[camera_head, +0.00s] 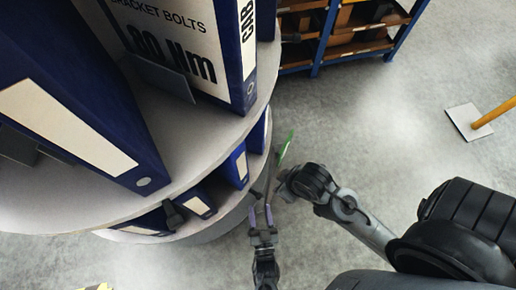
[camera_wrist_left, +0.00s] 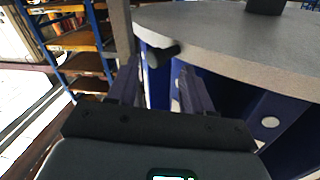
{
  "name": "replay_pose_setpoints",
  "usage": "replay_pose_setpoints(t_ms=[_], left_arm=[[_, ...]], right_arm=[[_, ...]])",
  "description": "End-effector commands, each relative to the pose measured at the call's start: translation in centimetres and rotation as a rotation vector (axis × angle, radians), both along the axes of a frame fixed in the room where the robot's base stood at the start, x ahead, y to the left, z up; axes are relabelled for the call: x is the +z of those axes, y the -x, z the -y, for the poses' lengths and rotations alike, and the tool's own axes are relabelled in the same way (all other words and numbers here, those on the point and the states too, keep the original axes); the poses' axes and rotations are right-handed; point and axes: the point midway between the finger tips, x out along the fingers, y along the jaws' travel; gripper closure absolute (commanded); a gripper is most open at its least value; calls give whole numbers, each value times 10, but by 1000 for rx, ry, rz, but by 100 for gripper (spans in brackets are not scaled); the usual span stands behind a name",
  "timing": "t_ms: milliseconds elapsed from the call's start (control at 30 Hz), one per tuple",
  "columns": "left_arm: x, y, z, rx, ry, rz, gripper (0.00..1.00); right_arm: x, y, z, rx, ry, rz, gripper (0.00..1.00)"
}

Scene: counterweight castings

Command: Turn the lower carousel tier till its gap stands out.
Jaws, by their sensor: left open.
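The carousel has a grey upper tier (camera_head: 215,142) with large blue binders. Below it, partly hidden, is the lower tier (camera_head: 240,203), also holding blue binders (camera_head: 236,167). Black knobs stick out at the lower tier's rim, one at the left (camera_head: 173,213) and one close to my gripper (camera_head: 257,194). My left gripper (camera_head: 262,214) is open and empty beside the rim, fingers pointing at it. In the left wrist view a black knob (camera_wrist_left: 164,54) shows just beyond the fingertips (camera_wrist_left: 160,85). My right arm's end (camera_head: 287,186) is right of it; its jaws are unclear.
A blue shelf rack (camera_head: 335,35) with brown shelves stands at the back. A white plate with a yellow post (camera_head: 467,122) is on the floor at the right. A thin green piece (camera_head: 286,146) shows beside the carousel. The grey floor between is clear.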

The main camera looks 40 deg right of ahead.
Motion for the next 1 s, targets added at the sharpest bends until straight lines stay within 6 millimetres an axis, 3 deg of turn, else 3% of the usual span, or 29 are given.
replay_pose_setpoints(t_ms=[300, 733, 1000], left_arm=[[0, 38, -23, -3, 0, -3, 49], [0, 45, -28, -3, 2, -2, 49], [0, 45, -28, -3, 18, -13, 89]], right_arm=[[10, 0, 0, -1, 0, -1, 57], [10, 1, -1, -3, -4, -2, 57], [10, 1, -1, -3, -4, -3, 57]])
